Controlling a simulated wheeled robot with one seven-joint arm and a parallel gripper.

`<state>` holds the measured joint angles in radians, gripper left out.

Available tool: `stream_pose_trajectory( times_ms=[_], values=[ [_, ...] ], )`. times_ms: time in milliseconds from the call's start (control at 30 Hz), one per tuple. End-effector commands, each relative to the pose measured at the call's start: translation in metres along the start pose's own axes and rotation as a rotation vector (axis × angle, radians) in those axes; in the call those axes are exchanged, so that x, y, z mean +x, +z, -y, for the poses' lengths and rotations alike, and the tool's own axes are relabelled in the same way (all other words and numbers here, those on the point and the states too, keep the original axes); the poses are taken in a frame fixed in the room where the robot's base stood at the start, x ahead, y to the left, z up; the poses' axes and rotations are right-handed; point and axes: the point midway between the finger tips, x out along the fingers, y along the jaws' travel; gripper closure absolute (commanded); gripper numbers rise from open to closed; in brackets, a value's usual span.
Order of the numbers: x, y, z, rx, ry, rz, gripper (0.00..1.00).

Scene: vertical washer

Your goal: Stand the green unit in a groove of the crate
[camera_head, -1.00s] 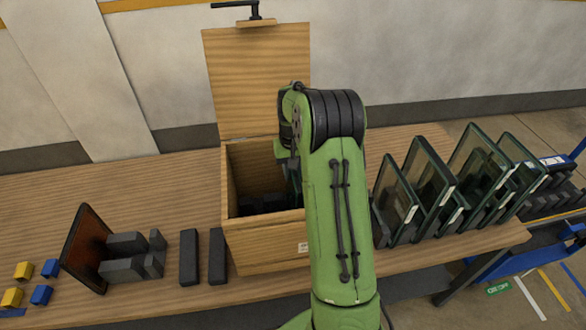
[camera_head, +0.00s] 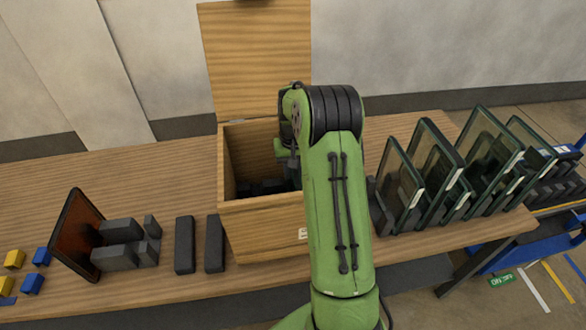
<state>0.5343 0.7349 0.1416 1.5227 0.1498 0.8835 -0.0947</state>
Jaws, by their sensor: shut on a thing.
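The crate (camera_head: 262,228) is a wooden box at mid-table with its lid (camera_head: 256,62) raised at the back. Dark grooved blocks (camera_head: 262,187) show on its floor. My green arm crosses the crate's right side and hides that part of the inside. I cannot make out the green unit at the gripper.
A dark panel with a reddish face (camera_head: 80,230) leans by grey blocks (camera_head: 120,243) at left. Two dark bars (camera_head: 185,245) lie left of the crate. Several green-edged glass panels (camera_head: 432,165) stand at right. Yellow and blue cubes (camera_head: 32,284) sit at far left. The table's back left is clear.

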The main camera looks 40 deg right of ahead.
Motion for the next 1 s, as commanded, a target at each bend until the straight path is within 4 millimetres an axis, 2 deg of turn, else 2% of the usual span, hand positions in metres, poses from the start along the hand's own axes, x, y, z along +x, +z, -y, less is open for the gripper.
stream_pose_trajectory(
  times_ms=[100, 133, 300, 333, 567, 667, 767, 1000],
  values=[
    [-0.002, -0.001, 0.0, 0.0, 0.0, -0.004, 1.0],
    [-0.002, -0.001, 0.0, 0.0, 0.0, -0.004, 0.73],
    [-0.002, -0.001, 0.0, 0.0, 0.0, -0.002, 0.47],
    [-0.002, -0.001, 0.0, 0.0, 0.0, -0.002, 0.44],
    [0.0, 0.001, 0.0, 0.0, 0.0, 0.003, 0.44],
    [-0.007, 0.0, 0.0, 0.0, 0.0, 0.0, 0.44],
    [-0.027, -0.001, 0.0, 0.0, 0.001, -0.005, 0.44],
    [-0.097, -0.001, 0.0, -0.001, 0.0, -0.006, 0.44]
  ],
)
